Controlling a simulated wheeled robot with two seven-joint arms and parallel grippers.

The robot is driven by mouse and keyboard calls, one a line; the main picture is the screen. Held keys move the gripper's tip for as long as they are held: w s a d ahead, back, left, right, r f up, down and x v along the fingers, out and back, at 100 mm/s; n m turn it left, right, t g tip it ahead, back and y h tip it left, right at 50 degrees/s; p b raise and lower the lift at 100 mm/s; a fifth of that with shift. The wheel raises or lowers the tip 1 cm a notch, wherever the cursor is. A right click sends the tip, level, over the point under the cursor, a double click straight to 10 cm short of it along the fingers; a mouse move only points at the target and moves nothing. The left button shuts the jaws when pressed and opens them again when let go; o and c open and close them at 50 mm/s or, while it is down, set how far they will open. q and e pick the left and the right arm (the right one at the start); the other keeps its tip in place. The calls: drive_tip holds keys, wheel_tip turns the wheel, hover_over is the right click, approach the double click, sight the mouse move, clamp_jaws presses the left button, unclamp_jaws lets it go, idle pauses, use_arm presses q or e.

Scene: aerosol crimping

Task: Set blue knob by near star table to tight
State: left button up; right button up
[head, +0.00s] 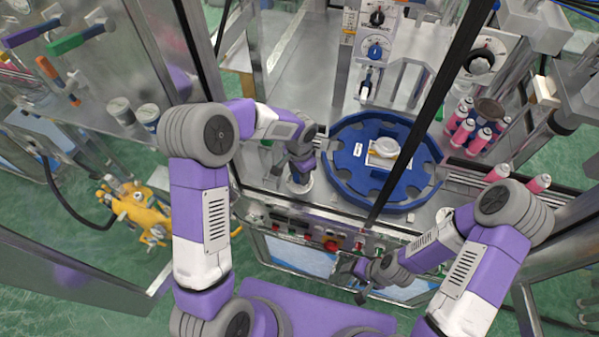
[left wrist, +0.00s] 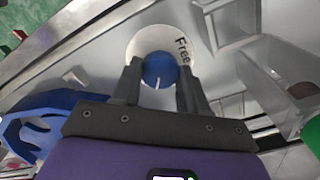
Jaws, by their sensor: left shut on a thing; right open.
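The blue knob (left wrist: 160,71) sits on a round white dial (left wrist: 137,48) in the left wrist view. The word "Free" shows on the dial's right side; other lettering is hidden. A short white line on the knob lies toward its lower edge in that view. My left gripper (left wrist: 160,88) is shut on the knob, one finger on each side. In the head view my left gripper (head: 302,176) hides the knob and covers part of the dial (head: 291,188), left of the blue star table (head: 342,181). My right gripper (head: 350,276) is open and empty at the front panel.
Another blue knob (head: 375,51) and a black knob (head: 377,17) are on the upright panel behind the star table. Pink cans (head: 463,131) stand to the right. A red button (head: 331,246) is on the front panel. A dark frame post crosses above the star table.

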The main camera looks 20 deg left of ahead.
use_arm(q)
drive_tip(key=shift+m, duration=0.8)
drive_tip(key=o, duration=1.1)
drive_tip(key=shift+c, duration=0.2)
drive_tip(key=shift+r, duration=3.8)
